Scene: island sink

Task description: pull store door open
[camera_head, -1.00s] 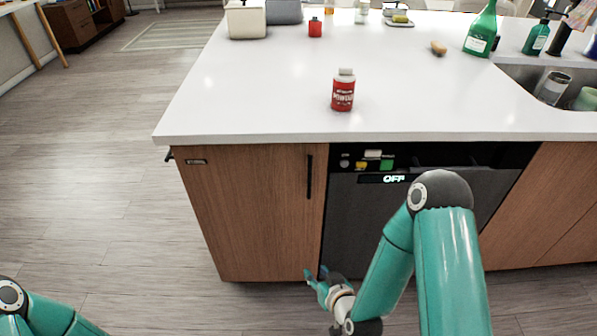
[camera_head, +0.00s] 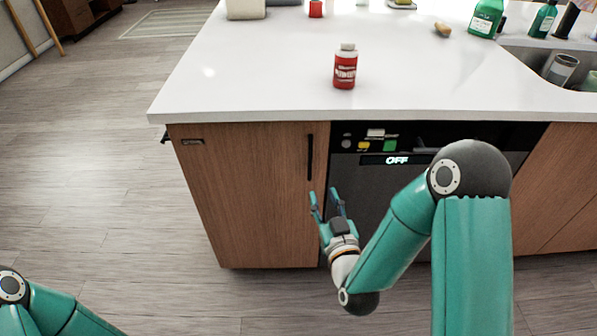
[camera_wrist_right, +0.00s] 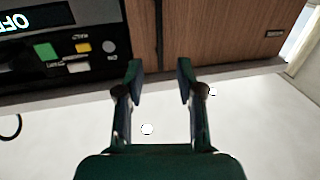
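The store door (camera_head: 247,190) is the wooden cabinet front at the left end of the island, and it looks closed. Its dark vertical handle (camera_head: 310,157) is near the door's right edge. My right gripper (camera_head: 326,194) is open and empty, just below the handle and slightly to its right in the head view. In the right wrist view, the open fingers (camera_wrist_right: 158,72) point toward the wooden door (camera_wrist_right: 215,32), with the dark handle (camera_wrist_right: 159,28) between and beyond them. The fingers look apart from the handle. Only my left arm shows, at the bottom left; its gripper is out of view.
A dishwasher (camera_head: 365,200) with an OFF display sits right of the door, partly behind my right arm. A red-labelled bottle (camera_head: 345,68) stands on the white countertop (camera_head: 240,75). The sink (camera_head: 545,58) is at the right. Floor left of the island is clear.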

